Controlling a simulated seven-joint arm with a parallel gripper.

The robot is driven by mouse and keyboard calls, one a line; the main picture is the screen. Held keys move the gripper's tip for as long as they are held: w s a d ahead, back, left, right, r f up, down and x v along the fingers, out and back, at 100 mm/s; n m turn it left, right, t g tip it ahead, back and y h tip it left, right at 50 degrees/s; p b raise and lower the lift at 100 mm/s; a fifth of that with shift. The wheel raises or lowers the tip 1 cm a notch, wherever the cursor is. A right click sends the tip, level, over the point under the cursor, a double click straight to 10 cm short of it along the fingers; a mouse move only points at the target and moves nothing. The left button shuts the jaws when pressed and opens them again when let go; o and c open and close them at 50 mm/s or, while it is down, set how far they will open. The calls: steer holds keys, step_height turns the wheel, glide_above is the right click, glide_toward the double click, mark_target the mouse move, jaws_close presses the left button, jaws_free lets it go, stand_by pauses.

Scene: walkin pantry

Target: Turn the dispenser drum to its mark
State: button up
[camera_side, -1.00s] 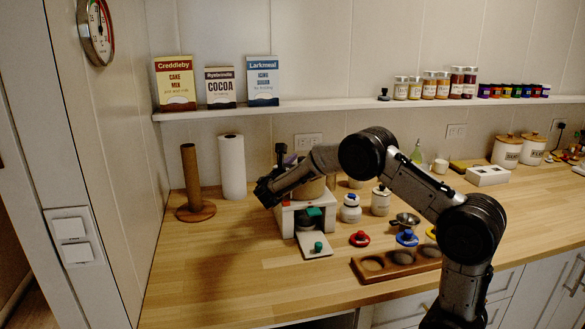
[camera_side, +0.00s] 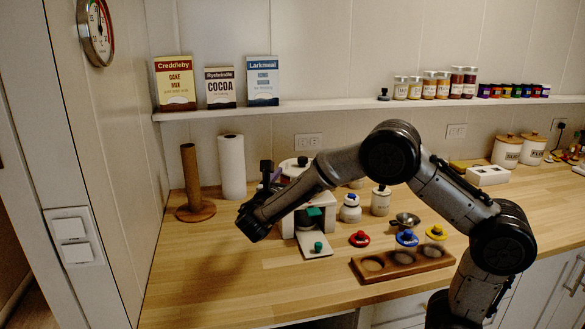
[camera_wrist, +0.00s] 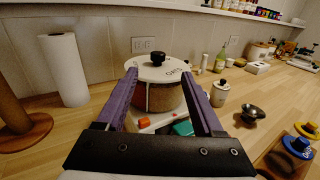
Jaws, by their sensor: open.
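The dispenser drum (camera_wrist: 165,96) stands upright in the wrist view, reddish-brown and tan, under a white lid with a black knob (camera_wrist: 158,58). Its lid also shows in the side view (camera_side: 297,163), behind my arm, which hides most of the drum. The white dispenser base (camera_side: 288,224) has a green block in its front opening and a plate with a green knob before it. My gripper (camera_wrist: 159,76) is open, its purple fingers appearing on either side of the drum. I cannot tell whether they touch it. The mark cannot be made out.
A wooden paper-roll stand (camera_side: 190,185) and a white paper roll (camera_side: 231,168) stand left of the dispenser. To the right are white jars (camera_side: 380,202), a metal cup (camera_side: 404,221), colored knobbed lids (camera_side: 359,239) and a wooden tray (camera_side: 428,264). The front left counter is clear.

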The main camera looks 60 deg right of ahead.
mark_target(301, 163)
steer(key=shift+s+d+r+m, duration=0.15)
steer(key=shift+r, duration=0.45)
steer(key=shift+s+d+r+m, duration=0.15)
steer(key=shift+r, duration=0.4)
steer(key=shift+n, duration=0.4)
steer(key=w+d+f, duration=0.1)
steer(key=d, duration=0.3)
steer(key=w+d+f, duration=0.1)
steer(key=w+d, duration=0.1)
steer(key=d, duration=0.2)
steer(key=w+d+f, duration=0.1)
steer(key=d, duration=0.3)
steer(key=shift+w+d+f, duration=0.2)
steer(key=shift+d+f, duration=0.05)
steer(key=shift+d, duration=0.15)
jaws_close()
